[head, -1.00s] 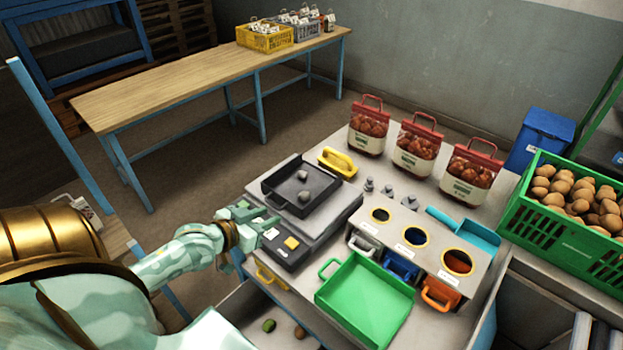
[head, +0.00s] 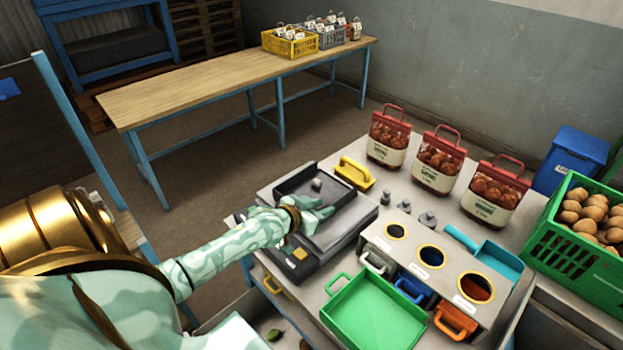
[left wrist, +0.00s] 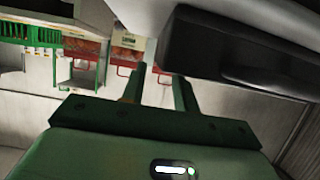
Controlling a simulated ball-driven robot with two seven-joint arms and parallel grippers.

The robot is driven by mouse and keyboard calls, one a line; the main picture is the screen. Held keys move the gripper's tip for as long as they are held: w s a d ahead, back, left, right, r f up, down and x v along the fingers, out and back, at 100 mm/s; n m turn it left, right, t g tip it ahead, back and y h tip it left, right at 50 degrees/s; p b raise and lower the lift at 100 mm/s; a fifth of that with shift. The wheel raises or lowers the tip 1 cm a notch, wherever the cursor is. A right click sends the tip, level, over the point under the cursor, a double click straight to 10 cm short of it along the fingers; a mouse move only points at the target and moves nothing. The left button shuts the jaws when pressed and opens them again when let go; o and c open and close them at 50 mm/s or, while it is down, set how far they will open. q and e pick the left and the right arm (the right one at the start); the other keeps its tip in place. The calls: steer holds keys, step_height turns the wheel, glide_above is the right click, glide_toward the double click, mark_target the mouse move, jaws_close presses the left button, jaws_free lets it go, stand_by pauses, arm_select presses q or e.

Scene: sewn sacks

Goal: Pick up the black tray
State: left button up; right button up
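The black tray (head: 296,185) sits on the scale (head: 330,235) in the head view. A small round lump (head: 316,185) shows inside it. My left gripper (head: 324,207) is at the tray's near side, and the hand hides part of the near rim. In the left wrist view, which looks upside down, its two fingers (left wrist: 158,90) stand apart with nothing between them. A dark body, apparently the tray (left wrist: 235,50), is close beside the fingers at upper right. I cannot tell whether they touch. My right gripper is not in view.
A yellow-handled tool (head: 354,173) lies just behind the tray. A green tray (head: 375,315) and a box with three round holes (head: 428,262) stand to the right. Bags with red handles (head: 437,160) line the back. A green crate of potatoes (head: 570,255) is far right.

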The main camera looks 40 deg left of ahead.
arm_select(q)
steer(key=x, duration=0.3)
steer(key=shift+w+d+f+b, duration=0.15)
steer(key=shift+w+f+b, duration=0.1)
steer(key=shift+b, duration=0.1)
steer(key=shift+s+r, duration=0.1)
steer(key=c, duration=0.3)
jaws_close()
